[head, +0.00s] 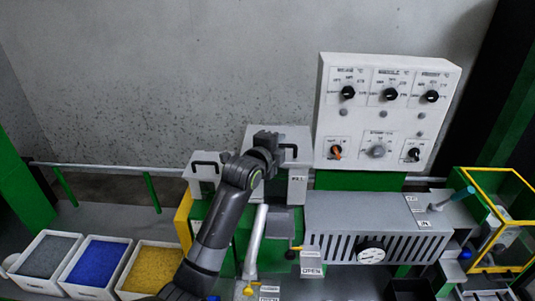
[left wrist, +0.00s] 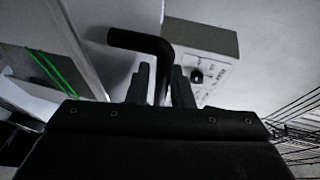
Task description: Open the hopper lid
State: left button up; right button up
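The large grey hopper box with its flat lid (head: 262,131) stands in the middle of the head view; the lid looks closed. A black bent handle (head: 290,151) is on its front, and it shows large in the left wrist view (left wrist: 135,38). My left gripper (head: 268,140) is at the left end of this handle. In the left wrist view its two fingers (left wrist: 162,85) stand close on either side of the handle's bar and appear shut on it. The gripper hides part of the lid and handle. My right gripper is not in view.
A smaller grey box (head: 203,161) with a black handle is to the left. A control panel (head: 366,118) with knobs stands right of the hopper. A slotted grey barrel cover (head: 325,218) lies in front. Bins of grey, blue (head: 97,262) and yellow pellets sit lower left.

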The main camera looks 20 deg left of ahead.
pick_arm(q)
jog(key=b+v, duration=0.2)
jog(key=v, duration=0.7)
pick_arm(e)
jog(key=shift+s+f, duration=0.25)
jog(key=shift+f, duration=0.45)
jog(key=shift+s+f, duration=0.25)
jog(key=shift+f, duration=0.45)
pick_arm(q)
jog(key=shift+f, duration=0.1)
